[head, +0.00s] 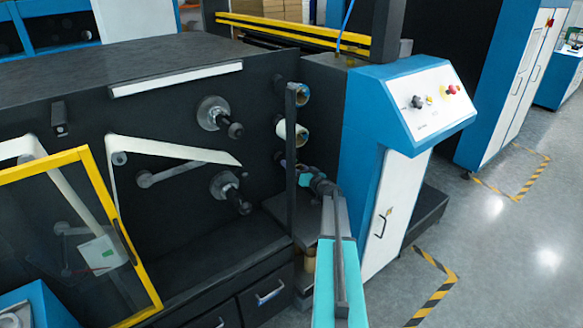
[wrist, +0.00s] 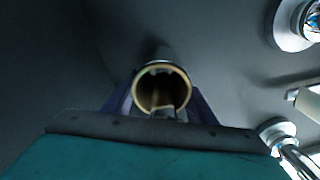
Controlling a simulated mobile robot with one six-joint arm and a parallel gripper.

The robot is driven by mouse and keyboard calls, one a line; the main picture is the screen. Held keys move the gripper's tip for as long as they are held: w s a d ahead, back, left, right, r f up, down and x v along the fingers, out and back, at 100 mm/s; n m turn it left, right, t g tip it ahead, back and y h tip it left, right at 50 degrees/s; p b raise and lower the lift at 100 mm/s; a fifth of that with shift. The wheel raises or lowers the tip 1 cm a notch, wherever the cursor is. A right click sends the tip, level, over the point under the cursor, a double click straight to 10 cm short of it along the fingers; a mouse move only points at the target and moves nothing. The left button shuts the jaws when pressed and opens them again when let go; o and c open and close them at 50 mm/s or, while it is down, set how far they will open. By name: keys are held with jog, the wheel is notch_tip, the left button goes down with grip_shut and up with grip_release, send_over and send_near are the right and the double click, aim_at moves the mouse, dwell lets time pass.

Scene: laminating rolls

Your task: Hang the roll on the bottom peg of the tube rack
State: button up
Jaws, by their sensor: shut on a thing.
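My gripper (head: 307,174) is at the right end of the dark machine face, low beside the upright post (head: 291,140) of the tube rack. In the wrist view my gripper (wrist: 162,108) is shut on the roll (wrist: 137,92), whose tan open end faces the camera. A small pale tip shows inside the roll's bore, low down; I cannot tell whether it is the bottom peg. Two rolls sit higher on the rack: a top one (head: 303,93) and a cream middle one (head: 292,132). The bottom peg is not clearly visible in the head view.
Grey spindles (head: 213,113) stick out of the machine face left of the rack, the lower one (head: 224,186) nearest my gripper's height. A blue and white control cabinet (head: 392,145) stands close on the right. Drawers (head: 267,294) are below left.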

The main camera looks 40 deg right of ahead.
jog(key=shift+w, duration=0.1)
jog(key=o, duration=1.2)
jog(key=shift+r, duration=0.1)
jog(key=s+a+b, duration=0.1)
jog(key=s+b, duration=0.1)
jog(key=s, duration=1.2)
